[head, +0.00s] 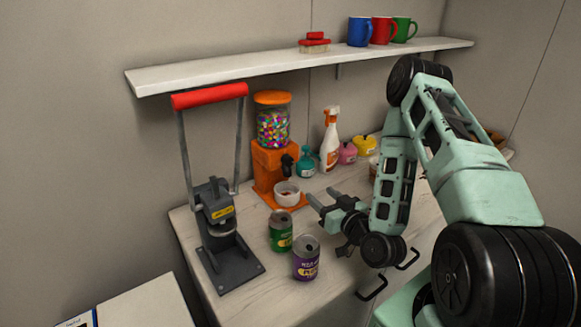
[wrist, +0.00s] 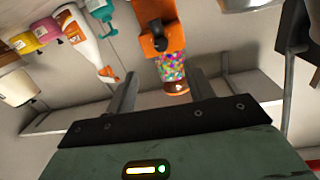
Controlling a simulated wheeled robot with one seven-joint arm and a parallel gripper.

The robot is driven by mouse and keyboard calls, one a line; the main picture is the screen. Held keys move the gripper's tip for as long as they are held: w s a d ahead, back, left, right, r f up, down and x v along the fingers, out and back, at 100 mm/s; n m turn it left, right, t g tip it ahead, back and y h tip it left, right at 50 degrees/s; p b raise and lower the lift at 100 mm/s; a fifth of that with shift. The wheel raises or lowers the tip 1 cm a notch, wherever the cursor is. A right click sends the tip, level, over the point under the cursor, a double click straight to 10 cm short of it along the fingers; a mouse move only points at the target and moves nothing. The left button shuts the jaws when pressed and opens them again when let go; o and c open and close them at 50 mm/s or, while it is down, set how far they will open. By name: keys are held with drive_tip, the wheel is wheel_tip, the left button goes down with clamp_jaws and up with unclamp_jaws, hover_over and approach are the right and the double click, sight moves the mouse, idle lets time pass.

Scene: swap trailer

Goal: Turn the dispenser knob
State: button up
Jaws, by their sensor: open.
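The orange dispenser (head: 271,165) stands upright at the back of the counter, its clear globe (head: 272,127) full of coloured candies. Its black knob (head: 287,163) is on the front, above a white bowl (head: 287,194). My gripper (head: 317,203) is open and empty, to the right of and in front of the bowl, apart from the dispenser. In the wrist view the image is turned over: the orange dispenser (wrist: 172,28) and its black knob (wrist: 159,40) show beyond the open fingers (wrist: 164,87).
A can crusher (head: 225,245) with a red handle stands left. A green can (head: 280,231) and a purple can (head: 306,259) stand near my gripper. A spray bottle (head: 330,140) and small bottles are behind. A shelf (head: 225,73) with mugs runs above.

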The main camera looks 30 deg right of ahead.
drive_tip(key=w+b, duration=0.1)
drive_tip(key=b, duration=0.9)
approach(290, 163)
drive_tip(key=w+p, duration=0.2)
drive_tip(key=w, duration=0.6)
drive_tip(key=shift+d, duration=0.2)
drive_tip(key=shift+w+f+p, duration=0.15)
drive_tip(key=shift+w+p, duration=0.15)
drive_tip(key=shift+w, duration=0.15)
drive_tip(key=c, duration=1)
